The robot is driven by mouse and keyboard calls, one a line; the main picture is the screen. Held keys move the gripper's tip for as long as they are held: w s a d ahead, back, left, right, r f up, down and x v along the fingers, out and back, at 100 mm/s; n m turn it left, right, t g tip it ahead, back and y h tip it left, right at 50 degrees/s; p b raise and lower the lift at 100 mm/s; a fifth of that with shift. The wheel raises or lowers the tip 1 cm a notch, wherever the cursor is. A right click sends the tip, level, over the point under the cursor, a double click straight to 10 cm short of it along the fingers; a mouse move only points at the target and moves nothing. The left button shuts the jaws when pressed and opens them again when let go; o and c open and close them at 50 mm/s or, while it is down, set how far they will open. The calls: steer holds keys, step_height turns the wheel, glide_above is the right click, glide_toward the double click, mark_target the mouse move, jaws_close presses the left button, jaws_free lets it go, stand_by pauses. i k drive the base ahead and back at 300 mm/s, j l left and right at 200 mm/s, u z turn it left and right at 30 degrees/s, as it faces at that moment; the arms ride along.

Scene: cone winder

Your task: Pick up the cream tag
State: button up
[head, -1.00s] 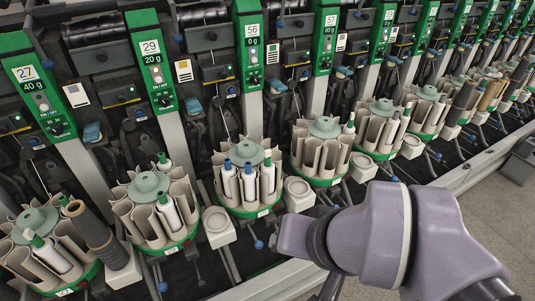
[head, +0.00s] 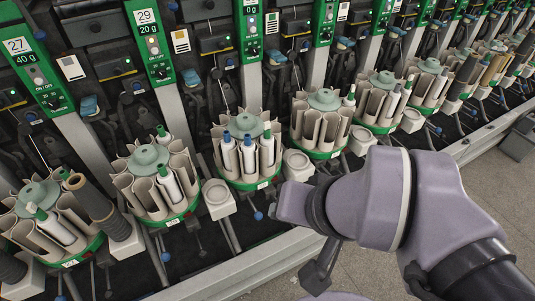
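Several small pale cards sit on the machine front beside the green panels. One (head: 71,68) is near the panel marked 27. One with a cream to yellowish part (head: 181,40) is right of the panel marked 29. Others are farther right, a pale card (head: 272,22) and a smaller one (head: 343,11). I cannot tell which of them, if any, is the cream tag. My purple arm fills the lower right, in front of the machine. No gripper fingers can be made out, so what my gripper holds does not show.
Several round cream holders with green rims, such as one (head: 247,184), stand in a row along the machine, with tubes in them. White square blocks (head: 218,198) stand between them. A pale rail (head: 255,262) edges the front. Open floor (head: 490,200) lies at the right.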

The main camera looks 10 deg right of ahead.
mark_target(266, 125)
steer(key=i+u, duration=0.3)
steer(key=u, duration=0.15)
steer(key=i+u, duration=0.3)
steer(key=u, duration=0.2)
